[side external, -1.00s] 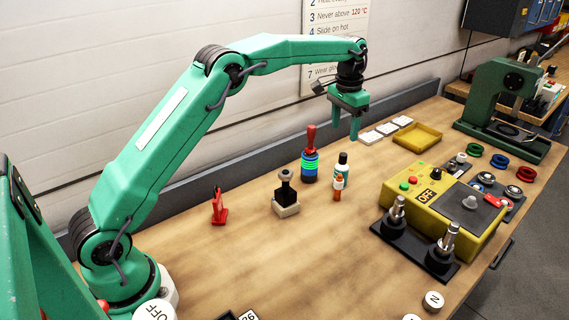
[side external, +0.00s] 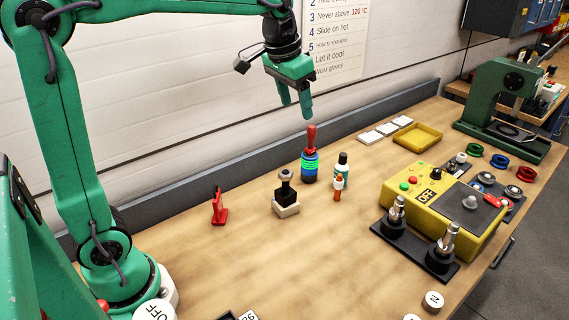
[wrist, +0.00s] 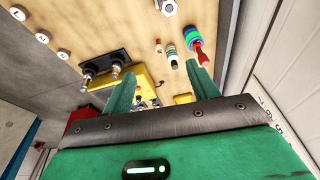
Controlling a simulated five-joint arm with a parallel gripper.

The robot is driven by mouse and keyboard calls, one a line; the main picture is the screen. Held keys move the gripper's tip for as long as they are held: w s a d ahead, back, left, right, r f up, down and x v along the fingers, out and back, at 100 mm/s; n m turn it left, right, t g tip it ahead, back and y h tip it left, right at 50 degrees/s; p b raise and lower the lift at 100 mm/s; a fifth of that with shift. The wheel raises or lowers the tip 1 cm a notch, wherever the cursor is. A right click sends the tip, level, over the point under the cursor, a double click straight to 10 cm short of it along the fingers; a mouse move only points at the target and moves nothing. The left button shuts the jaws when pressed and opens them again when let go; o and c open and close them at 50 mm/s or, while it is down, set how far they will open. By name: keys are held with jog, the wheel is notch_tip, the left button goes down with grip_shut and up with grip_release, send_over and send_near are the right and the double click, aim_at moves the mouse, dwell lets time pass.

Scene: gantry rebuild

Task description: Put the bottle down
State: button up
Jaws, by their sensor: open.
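My gripper (side external: 295,108) is open and empty, up in the air above the bench and to the left of the bottle in the side view. In the wrist view my gripper's two green fingers (wrist: 160,85) are spread apart with nothing held between them. Nothing touches the bottle from my gripper.
Close to the bottle stand an orange tube with a white cap (side external: 338,188) and a red-handled tool on a striped base (side external: 310,165). A stamp-like tool (side external: 286,195) and a red clamp (side external: 218,208) are left. A yellow control box (side external: 420,205) stands right. The bench front is mostly clear.

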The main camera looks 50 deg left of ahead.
jog(key=s+f+t, duration=0.1)
jog(key=s+f, duration=0.2)
jog(key=s, duration=0.7)
jog(key=s+f+t, duration=0.1)
jog(key=s+f, duration=0.2)
jog(key=s, duration=0.7)
jog(key=shift+d+n+t, duration=0.3)
jog(key=shift+d+n, duration=0.05)
jog(key=shift+n, duration=0.05)
jog(key=shift+w, duration=0.15)
jog(key=c, duration=0.9)
jog(key=shift+w+r, duration=0.15)
jog(key=shift+w, duration=0.05)
jog(key=c, duration=0.3)
jog(key=shift+w+r, duration=0.15)
jog(key=shift+w, duration=0.15)
grip_shut()
jog(key=w+a+f+g, duration=0.1)
jog(key=w+f+g, duration=0.1)
jog(key=w, duration=1)
jog(key=w+f+g, duration=0.2)
jog(key=w, duration=1)
jog(key=w+f+g, duration=0.1)
jog(key=w+f, duration=0.5)
jog(key=f, duration=0.2)
jog(key=shift+w+a+g, duration=0.3)
jog(key=shift+w+a, duration=0.1)
